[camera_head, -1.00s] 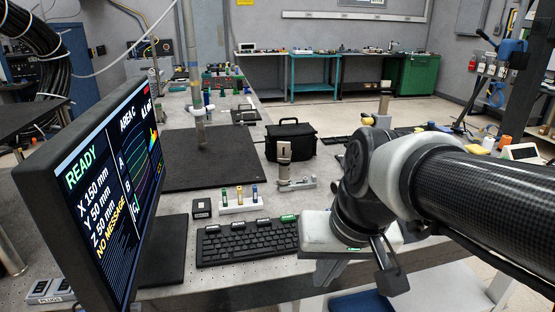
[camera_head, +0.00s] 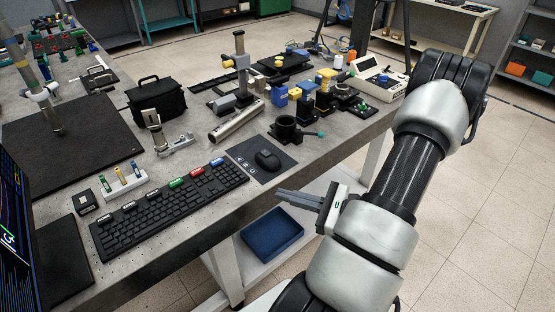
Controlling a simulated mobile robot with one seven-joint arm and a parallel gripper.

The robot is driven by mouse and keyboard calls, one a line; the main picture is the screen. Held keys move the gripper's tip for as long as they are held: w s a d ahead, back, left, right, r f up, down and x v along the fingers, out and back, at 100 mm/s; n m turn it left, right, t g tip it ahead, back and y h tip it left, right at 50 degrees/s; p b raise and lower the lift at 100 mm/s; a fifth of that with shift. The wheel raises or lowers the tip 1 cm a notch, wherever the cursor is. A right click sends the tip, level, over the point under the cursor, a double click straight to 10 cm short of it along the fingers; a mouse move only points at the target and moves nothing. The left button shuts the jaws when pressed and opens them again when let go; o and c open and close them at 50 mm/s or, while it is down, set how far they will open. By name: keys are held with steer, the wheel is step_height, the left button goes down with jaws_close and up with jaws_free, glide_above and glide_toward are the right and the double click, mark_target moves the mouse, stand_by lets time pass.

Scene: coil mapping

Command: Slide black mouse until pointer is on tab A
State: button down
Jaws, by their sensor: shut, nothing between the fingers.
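The black mouse (camera_head: 267,160) rests on a dark mouse pad (camera_head: 283,172) at the table's front edge, right of the keyboard. Small white marks show on the pad left of the mouse. My gripper (camera_head: 279,196) is shut and empty, its fingers pointing left, just in front of the pad in the picture and apart from the mouse. The monitor (camera_head: 14,218) is cut off at the left edge. A white mark, perhaps the pointer, shows on its screen; the tab labels cannot be read here.
A black keyboard (camera_head: 170,207) with coloured tags lies left of the pad. A dark round holder with a green-tipped handle (camera_head: 287,130) stands close behind the pad on the right. A metal cylinder (camera_head: 237,122) lies behind it. A blue bin (camera_head: 271,234) sits below the table.

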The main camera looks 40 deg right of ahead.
mark_target(278, 167)
steer(key=s+d+f+m+t+h, duration=0.3)
steer(key=s+d+f+m+h, duration=0.1)
steer(key=d+m+h, duration=0.35)
steer(key=shift+n+y, duration=0.25)
steer(key=w, duration=1.4)
steer(key=shift+a+r, duration=0.15)
steer(key=shift+a, duration=0.1)
steer(key=w, duration=0.7)
steer(key=shift+w+a, duration=0.3)
steer(key=shift+w, duration=0.05)
steer(key=shift+s, duration=0.1)
steer(key=shift+s+d, duration=0.1)
steer(key=shift+s, duration=0.4)
steer(key=s, duration=1.2)
steer(key=shift+s+d, duration=0.4)
